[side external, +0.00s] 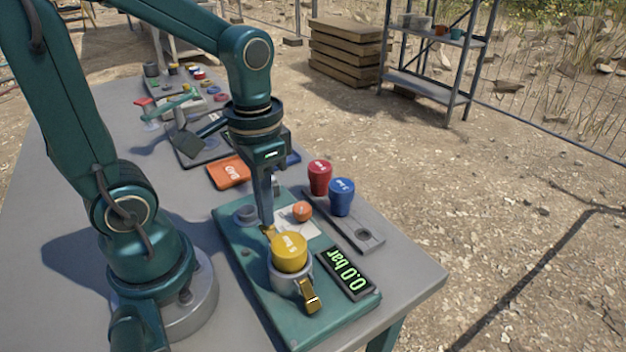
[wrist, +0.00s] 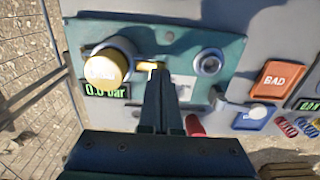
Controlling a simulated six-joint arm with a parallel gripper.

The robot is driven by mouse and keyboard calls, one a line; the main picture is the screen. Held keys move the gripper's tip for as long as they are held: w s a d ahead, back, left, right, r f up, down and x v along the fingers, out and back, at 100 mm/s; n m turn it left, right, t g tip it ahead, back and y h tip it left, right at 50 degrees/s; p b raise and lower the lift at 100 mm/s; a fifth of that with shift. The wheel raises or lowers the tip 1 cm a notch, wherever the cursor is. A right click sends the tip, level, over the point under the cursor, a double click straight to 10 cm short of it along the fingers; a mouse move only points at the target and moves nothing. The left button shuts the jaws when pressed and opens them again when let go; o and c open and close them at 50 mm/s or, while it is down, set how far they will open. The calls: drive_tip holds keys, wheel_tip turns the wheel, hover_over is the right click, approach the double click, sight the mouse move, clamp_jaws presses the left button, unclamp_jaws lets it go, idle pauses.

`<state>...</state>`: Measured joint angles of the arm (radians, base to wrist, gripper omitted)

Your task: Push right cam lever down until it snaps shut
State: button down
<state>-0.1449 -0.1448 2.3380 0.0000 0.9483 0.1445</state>
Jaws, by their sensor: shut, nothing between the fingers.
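A yellow cap (side external: 289,252) sits on a grey metal coupling (side external: 285,283) on the teal plate (side external: 240,262); the cap also shows in the wrist view (wrist: 106,66). One brass cam lever (side external: 309,297) hangs down the coupling's near side in the side view. A second brass lever (side external: 268,231) is on the opposite side; in the wrist view it sticks out from the cap (wrist: 150,66). My gripper (side external: 267,222) is shut and empty, pointing down, with its tips (wrist: 157,75) at this second lever. Whether they touch it, I cannot tell.
A display (side external: 345,273) reading 0.0 bar lies beside the coupling. An orange knob (side external: 302,211) and an empty grey port (side external: 247,215) are on the plate. Red (side external: 320,177) and blue (side external: 342,196) plugs stand at a grey rack (side external: 362,234). An orange BAD tray (side external: 229,172) lies behind.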

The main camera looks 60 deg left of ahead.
sight(270, 241)
drive_tip(key=shift+f, duration=1.45)
drive_tip(key=shift+r, duration=0.15)
idle(0.5)
drive_tip(key=shift+r, duration=3.7)
drive_tip(key=t, duration=0.2)
drive_tip(key=d+r+t, duration=0.1)
drive_tip(key=d+t, duration=0.1)
drive_tip(key=t, duration=0.1)
drive_tip(key=shift+s+d+r+t, duration=0.15)
drive_tip(key=shift+s+r+t, duration=0.05)
drive_tip(key=shift+s+t, duration=0.15)
